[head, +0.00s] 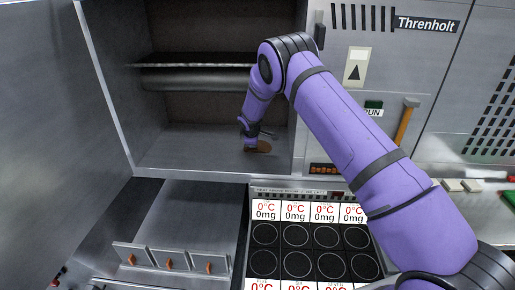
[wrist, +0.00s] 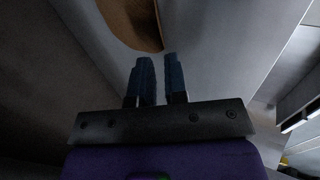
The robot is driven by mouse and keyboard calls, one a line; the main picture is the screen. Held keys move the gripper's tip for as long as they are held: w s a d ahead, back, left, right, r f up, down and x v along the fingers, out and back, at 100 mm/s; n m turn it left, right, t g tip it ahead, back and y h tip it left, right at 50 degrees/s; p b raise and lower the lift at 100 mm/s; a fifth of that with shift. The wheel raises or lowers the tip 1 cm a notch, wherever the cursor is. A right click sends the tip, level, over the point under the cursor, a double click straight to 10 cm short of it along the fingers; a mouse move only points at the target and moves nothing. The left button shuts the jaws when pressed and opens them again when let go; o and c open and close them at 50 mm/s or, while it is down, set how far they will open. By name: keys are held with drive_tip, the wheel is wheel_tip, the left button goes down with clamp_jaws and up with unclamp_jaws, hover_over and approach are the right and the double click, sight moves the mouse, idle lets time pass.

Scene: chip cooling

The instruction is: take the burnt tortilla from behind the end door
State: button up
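The burnt tortilla (head: 262,147) is a small brown disc on the floor of the open compartment, toward its right side. In the wrist view the brown tortilla (wrist: 130,20) shows at the top, just beyond the fingertips and cut by the frame edge. My gripper (head: 254,134) is inside the compartment, right at the tortilla and partly covering it. In the wrist view my gripper (wrist: 159,60) has two dark fingers with a narrow gap between them; nothing shows in the gap. Whether a fingertip touches the tortilla cannot be told. The end door (head: 60,140) stands open at the left.
A dark shelf and roller (head: 195,78) cross the compartment above my gripper. The right wall of the compartment is close to my arm. Below are a drawer with orange latches (head: 168,263) and a panel of dark round pads (head: 297,264) with readouts.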

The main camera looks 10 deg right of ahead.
drive_tip(key=shift+d+x, duration=0.2)
drive_tip(key=shift+x, duration=3.45)
drive_tip(key=shift+s, duration=0.1)
clamp_jaws()
drive_tip(key=shift+r, duration=0.1)
